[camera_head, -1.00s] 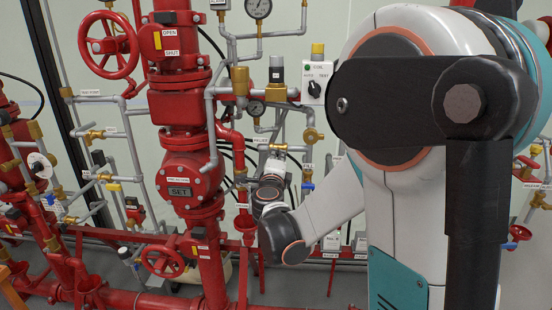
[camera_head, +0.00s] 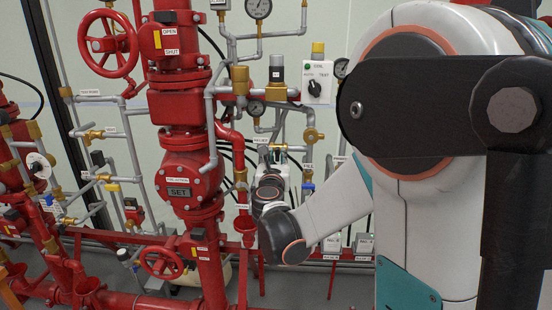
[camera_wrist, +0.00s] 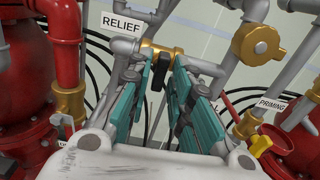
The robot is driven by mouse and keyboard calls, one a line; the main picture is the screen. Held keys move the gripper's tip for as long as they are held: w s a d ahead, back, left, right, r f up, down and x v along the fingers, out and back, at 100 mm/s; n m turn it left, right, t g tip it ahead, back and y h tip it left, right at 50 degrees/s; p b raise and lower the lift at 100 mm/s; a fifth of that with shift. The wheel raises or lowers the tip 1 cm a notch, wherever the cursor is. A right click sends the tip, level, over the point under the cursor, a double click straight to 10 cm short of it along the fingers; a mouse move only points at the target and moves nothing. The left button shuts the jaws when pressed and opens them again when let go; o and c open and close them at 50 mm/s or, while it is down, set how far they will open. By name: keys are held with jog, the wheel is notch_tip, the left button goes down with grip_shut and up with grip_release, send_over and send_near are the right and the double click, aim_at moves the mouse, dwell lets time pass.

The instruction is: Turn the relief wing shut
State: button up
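The relief valve, a brass body (camera_wrist: 165,51) on a grey pipe, is at the top middle of the wrist view, beside a RELIEF label (camera_wrist: 121,22). Its dark wing (camera_wrist: 157,75) hangs below the brass. My gripper (camera_wrist: 162,80) has its two teal fingers apart, one on each side of the wing, with gaps visible. Whether either finger touches the wing I cannot tell. In the head view my gripper (camera_head: 276,156) is small, near the RELIEF label (camera_head: 261,140), and my wrist partly hides the valve.
A round brass valve (camera_wrist: 257,44) is to the right in the wrist view. A yellow-handled valve (camera_wrist: 260,145) by a PRIMING label is lower right. Red pipes flank both sides.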

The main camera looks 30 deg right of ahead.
dwell(0.3)
jog(key=v, duration=0.7)
dwell(0.4)
jog(key=a+r+n+t+y, duration=0.3)
jog(key=a+r+n+y, duration=0.4)
jog(key=a+n, duration=0.6)
jog(key=s+a+f+n+g+y, duration=0.25)
jog(key=s+a+n+y, duration=0.3)
jog(key=n, duration=0.85)
jog(key=s+d+f+n+g+h, duration=0.1)
jog(key=s+f+n+g, duration=0.3)
jog(key=s, duration=0.5)
jog(key=s+d+f+n+g+h, duration=0.1)
jog(key=s+f+n+g, duration=0.3)
jog(key=s+f+n, duration=0.4)
jog(key=s+d+n, duration=0.1)
jog(key=s+n, duration=0.1)
jog(key=n, duration=0.1)
jog(key=shift+s+f, duration=0.35)
jog(key=shift+f, duration=0.05)
